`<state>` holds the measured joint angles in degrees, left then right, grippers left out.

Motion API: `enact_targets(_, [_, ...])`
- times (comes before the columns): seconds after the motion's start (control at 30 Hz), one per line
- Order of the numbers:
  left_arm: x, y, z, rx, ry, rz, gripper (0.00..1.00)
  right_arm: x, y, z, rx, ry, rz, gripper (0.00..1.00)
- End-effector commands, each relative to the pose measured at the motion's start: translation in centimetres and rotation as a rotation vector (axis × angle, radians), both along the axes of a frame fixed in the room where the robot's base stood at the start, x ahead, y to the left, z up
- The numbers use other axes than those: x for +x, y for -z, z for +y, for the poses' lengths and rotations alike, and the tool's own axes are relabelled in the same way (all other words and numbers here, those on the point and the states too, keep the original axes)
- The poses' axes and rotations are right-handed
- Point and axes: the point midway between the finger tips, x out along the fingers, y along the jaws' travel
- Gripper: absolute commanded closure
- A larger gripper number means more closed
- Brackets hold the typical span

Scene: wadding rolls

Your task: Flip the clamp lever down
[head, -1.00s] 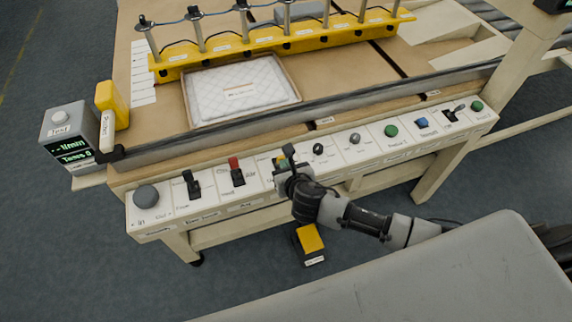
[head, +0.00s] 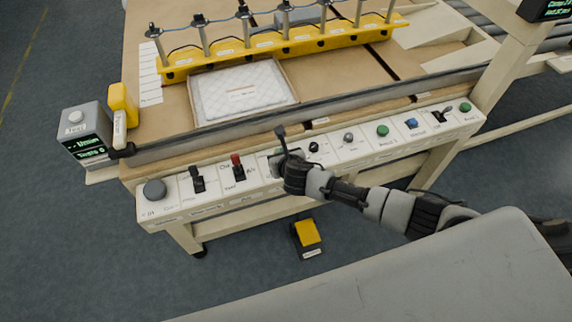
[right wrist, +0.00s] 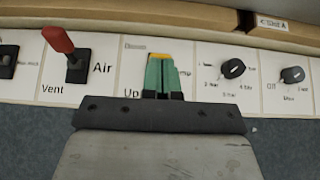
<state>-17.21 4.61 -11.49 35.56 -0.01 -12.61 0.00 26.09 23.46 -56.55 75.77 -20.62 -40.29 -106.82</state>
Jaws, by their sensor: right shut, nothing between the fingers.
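The clamp station is on the front control panel (head: 364,147), between the red-handled air lever (head: 236,162) and a small round knob. In the right wrist view, a yellow tip of the clamp lever (right wrist: 158,55) shows just behind my right gripper's green fingertips (right wrist: 161,74). The fingers hide the rest of it, so I cannot tell its tilt or whether they touch it. My right gripper (head: 279,153) is shut and empty, low over this station. My left gripper is out of view.
A black lever (head: 197,179) and a large grey button (head: 154,190) are left of the air lever. Knobs and a green button (head: 382,131) are to the right. A yellow pedal (head: 308,234) lies on the floor below. A tray with white wadding (head: 243,91) sits behind.

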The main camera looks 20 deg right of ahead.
Motion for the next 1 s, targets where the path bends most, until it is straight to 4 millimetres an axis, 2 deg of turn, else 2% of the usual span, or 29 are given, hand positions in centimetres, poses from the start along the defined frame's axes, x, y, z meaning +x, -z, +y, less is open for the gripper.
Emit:
enact_targets(0.2, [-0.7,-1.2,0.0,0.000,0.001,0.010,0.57,1.7,-0.7,0.1,-0.001,0.000,-0.001,1.00])
enact_targets(0.43, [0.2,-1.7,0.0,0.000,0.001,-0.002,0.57,2.7,-0.7,0.1,-0.001,0.001,-0.001,1.00])
enact_targets(0.57, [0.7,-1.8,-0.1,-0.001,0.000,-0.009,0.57,3.1,-0.7,0.1,0.000,0.000,0.000,1.00])
enact_targets(1.0, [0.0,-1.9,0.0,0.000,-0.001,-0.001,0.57,3.4,-0.6,0.1,0.000,0.000,-0.001,1.00])
